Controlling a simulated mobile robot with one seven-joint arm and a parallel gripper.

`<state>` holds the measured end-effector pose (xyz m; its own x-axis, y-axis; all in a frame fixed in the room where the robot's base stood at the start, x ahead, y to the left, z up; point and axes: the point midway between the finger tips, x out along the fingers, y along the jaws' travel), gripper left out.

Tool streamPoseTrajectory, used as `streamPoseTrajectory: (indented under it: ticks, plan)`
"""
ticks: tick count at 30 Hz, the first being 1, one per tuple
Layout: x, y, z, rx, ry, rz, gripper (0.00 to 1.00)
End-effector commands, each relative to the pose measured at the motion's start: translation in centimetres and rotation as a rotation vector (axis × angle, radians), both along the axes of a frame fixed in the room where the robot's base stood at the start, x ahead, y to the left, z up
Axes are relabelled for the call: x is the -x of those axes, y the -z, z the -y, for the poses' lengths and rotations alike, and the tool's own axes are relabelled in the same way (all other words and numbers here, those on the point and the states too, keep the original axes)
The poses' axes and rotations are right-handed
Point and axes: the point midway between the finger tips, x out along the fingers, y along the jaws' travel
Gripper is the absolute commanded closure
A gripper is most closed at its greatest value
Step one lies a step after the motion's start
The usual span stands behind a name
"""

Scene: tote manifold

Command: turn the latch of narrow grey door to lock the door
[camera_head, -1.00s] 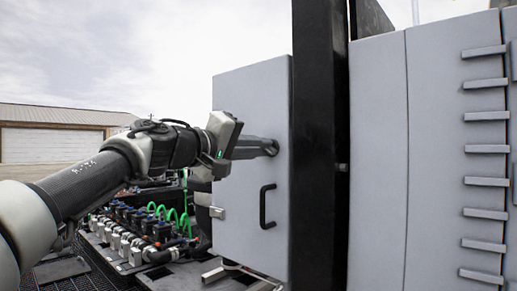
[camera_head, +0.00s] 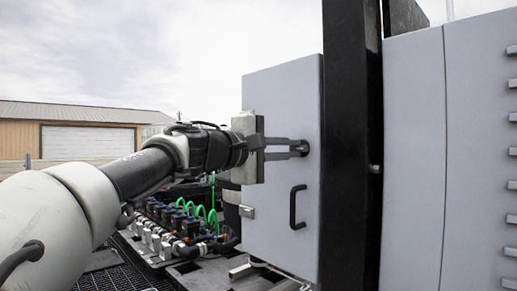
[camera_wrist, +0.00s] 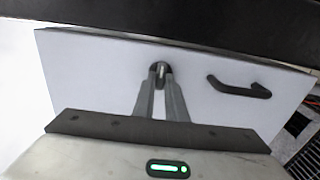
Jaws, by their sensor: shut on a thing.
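The narrow grey door (camera_head: 270,215) stands upright and looks closed in the head view; it fills the middle of the wrist view (camera_wrist: 105,75). Its latch (camera_wrist: 161,70) is a small piece in a dark round seat, seen in the wrist view between my fingertips. My gripper (camera_head: 303,148) reaches the door from the left, its fingers shut on the latch. In the wrist view my gripper (camera_wrist: 161,75) points straight at the door. In the head view the fingertips mostly hide the latch. A black handle (camera_head: 297,208) sits on the door below the latch and is untouched.
A black post (camera_head: 350,150) stands right of the door, with large grey panels (camera_head: 415,160) beyond it. Several valves with green hoses (camera_head: 185,225) lie low at the left, under my arm. A shed (camera_head: 85,135) is far behind. Open air lies left of the door.

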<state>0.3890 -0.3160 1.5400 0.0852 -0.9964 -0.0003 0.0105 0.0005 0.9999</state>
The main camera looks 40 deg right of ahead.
Motion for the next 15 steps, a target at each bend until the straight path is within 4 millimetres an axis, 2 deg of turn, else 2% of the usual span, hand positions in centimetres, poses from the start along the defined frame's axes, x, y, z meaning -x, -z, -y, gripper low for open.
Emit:
streamPoseTrajectory:
  ticks: [11, 12, 14, 15]
  plan:
    - [-0.01, -0.04, -0.02, 0.003, 0.000, -0.007, 1.00]
    - [-0.01, -0.04, -0.02, 0.003, 0.000, -0.007, 0.82]
    - [-0.01, -0.04, -0.02, 0.003, 0.000, -0.007, 0.71]
    - [-0.01, -0.03, -0.01, 0.002, 0.000, -0.006, 0.70]
